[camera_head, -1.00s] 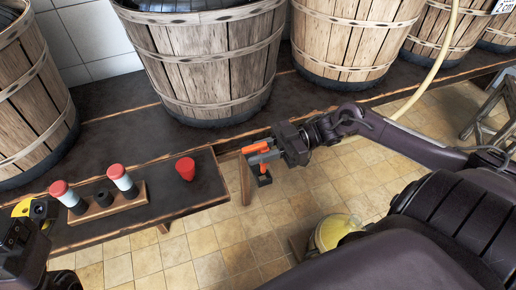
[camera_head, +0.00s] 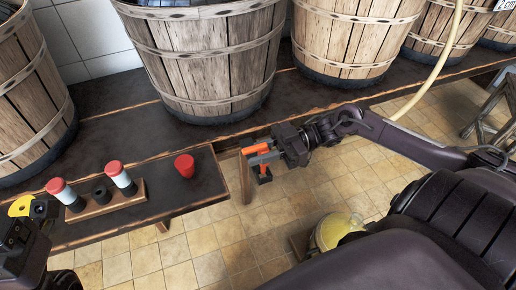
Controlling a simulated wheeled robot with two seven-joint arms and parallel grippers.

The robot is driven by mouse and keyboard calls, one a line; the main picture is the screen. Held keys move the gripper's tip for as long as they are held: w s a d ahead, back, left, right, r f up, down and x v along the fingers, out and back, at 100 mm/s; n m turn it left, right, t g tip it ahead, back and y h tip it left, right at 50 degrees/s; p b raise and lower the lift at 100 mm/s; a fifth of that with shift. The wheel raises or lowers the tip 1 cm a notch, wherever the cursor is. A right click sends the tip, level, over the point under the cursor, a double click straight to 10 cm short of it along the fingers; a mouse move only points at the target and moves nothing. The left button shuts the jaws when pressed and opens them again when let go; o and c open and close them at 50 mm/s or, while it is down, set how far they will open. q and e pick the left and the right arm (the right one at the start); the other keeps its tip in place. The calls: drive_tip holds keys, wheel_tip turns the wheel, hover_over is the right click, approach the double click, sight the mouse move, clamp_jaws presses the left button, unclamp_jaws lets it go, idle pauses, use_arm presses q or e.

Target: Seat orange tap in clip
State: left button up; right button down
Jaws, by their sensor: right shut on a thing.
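My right gripper (camera_head: 276,152) is shut on the orange tap (camera_head: 262,146), which has orange parts and a dark lower end. It holds the tap beyond the bench's right end, above the tiled floor. A small wooden rack (camera_head: 128,199) on the bench has black round holders. Its middle holder (camera_head: 101,194) is empty, and red-capped pale pieces stand in the outer two. I cannot tell whether this holder is the clip. My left gripper (camera_head: 40,210) is at the left edge beside a yellow round piece (camera_head: 20,206); its fingers are not clear.
A red tapered stopper (camera_head: 184,166) stands near the right end of the dark bench (camera_head: 205,185). Large wooden baskets (camera_head: 205,60) stand along the back shelf. A yellowish demijohn (camera_head: 336,230) is low on the floor. A pale hose (camera_head: 432,70) hangs at the right.

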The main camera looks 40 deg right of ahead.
drive_tip(key=shift+f+b, duration=1.95)
drive_tip(key=shift+f, duration=0.75)
drive_tip(key=shift+r, duration=0.15)
idle(0.3)
drive_tip(key=shift+r+p, duration=0.25)
drive_tip(key=shift+p, duration=0.3)
drive_tip(key=shift+p, duration=0.55)
idle(1.2)
drive_tip(key=shift+f, duration=0.4)
drive_tip(key=shift+r, duration=0.2)
idle(0.5)
drive_tip(key=shift+r, duration=0.2)
